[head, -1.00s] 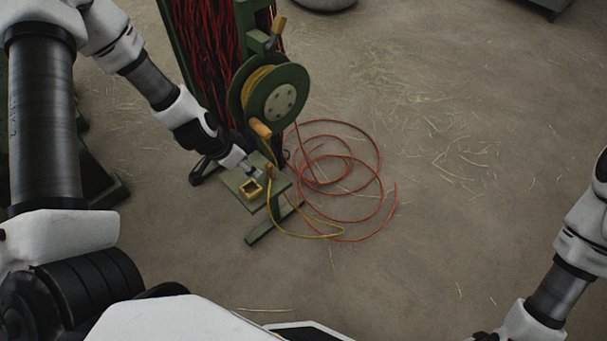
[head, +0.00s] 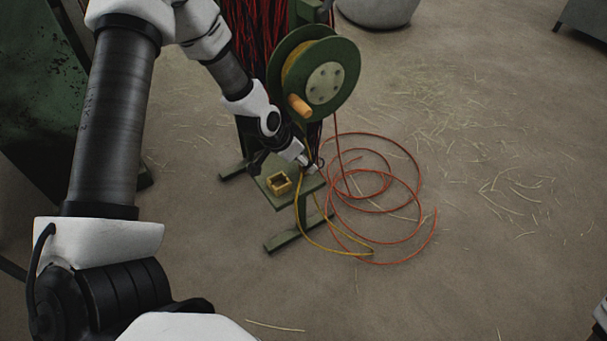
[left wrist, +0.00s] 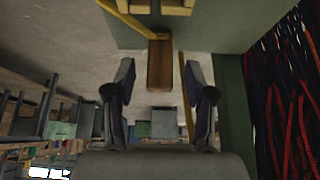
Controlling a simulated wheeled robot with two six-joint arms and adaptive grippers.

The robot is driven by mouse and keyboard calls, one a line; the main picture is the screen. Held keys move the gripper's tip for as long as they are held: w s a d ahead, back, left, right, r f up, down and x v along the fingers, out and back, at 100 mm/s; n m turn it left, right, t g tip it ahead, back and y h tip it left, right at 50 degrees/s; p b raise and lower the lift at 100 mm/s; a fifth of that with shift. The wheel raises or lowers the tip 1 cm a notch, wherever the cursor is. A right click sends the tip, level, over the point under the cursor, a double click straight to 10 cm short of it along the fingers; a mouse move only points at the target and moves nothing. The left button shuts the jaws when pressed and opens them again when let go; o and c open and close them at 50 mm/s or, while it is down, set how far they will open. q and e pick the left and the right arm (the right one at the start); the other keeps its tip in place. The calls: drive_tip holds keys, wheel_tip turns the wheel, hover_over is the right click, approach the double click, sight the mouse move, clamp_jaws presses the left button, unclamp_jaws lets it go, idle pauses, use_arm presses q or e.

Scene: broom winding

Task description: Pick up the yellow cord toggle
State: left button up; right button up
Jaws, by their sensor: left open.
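In the left wrist view, a brownish-yellow block-shaped toggle (left wrist: 159,66) lies between the spread fingers of my left gripper (left wrist: 159,84), near their tips. A yellow cord (left wrist: 127,20) runs to its end. My left gripper is open, with a gap visible on both sides of the toggle. In the head view my left gripper (head: 313,167) is at the right edge of the small green shelf (head: 276,202), below the reel. The toggle cannot be made out there, likely hidden by the gripper. The yellow cord (head: 301,232) hangs past the shelf and loops onto the floor.
A square yellow holder (head: 279,184) stands on the shelf beside my gripper. The green reel (head: 323,82) with an orange handle (head: 300,106) is just above. Orange cord coils (head: 422,190) lie on the floor to the right. Red strands (head: 258,35) hang behind my arm.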

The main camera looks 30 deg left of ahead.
use_arm(q)
drive_tip(key=shift+c, duration=0.7)
drive_tip(key=c, duration=0.8)
drive_tip(key=shift+c, duration=0.2)
